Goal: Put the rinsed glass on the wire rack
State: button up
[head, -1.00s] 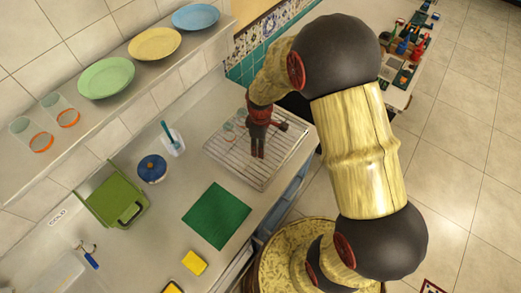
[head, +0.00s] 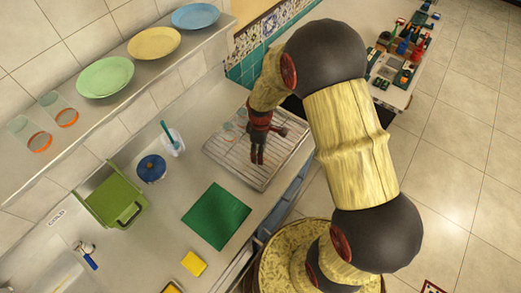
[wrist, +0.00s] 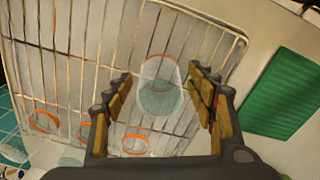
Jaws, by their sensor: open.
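The wire rack (head: 275,165) lies on the counter beneath my gripper (head: 257,160). In the wrist view the rack (wrist: 108,20) fills much of the left and middle. My gripper (wrist: 160,82) is open, its two fingers apart. A clear, faintly teal glass (wrist: 160,95) shows over the rack wires between the fingers; it does not look clamped. Whether it touches a finger I cannot tell. Several orange rings show lower down, one of them a glass rim (wrist: 42,122) at the left. In the head view the gripper hides the glass between the fingers.
A green cloth (head: 216,216) lies near the rack. A blue pot (head: 152,168), a cup with a brush (head: 172,140) and a green bin (head: 112,200) stand to the left. The shelf (head: 150,75) above holds plates and two orange-ringed glasses. A yellow sponge (head: 194,263) lies in front.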

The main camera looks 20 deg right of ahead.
jog(key=shift+r, duration=0.1)
notch_tip(320, 180, up, 12)
jog(key=shift+p, duration=0.65)
jog(key=s+r+m+t, duration=0.2)
jog(key=s+r+m, duration=0.3)
jog(key=r, duration=0.6)
jog(key=s+r+m+t, duration=0.2)
jog(key=s+r, duration=0.5)
jog(key=r, duration=0.3)
jog(key=s+r+m+t, duration=0.1)
jog(key=s+r+m, duration=0.2)
jog(key=s, duration=0.4)
jog(key=shift+s+r+m+t, duration=0.3)
jog(key=shift+s+r+m, duration=0.1)
jog(key=shift+r, duration=0.15)
jog(key=shift+f, duration=0.1)
notch_tip(320, 180, down, 9)
jog(key=b, duration=0.9)
jog(key=shift+f, duration=0.1)
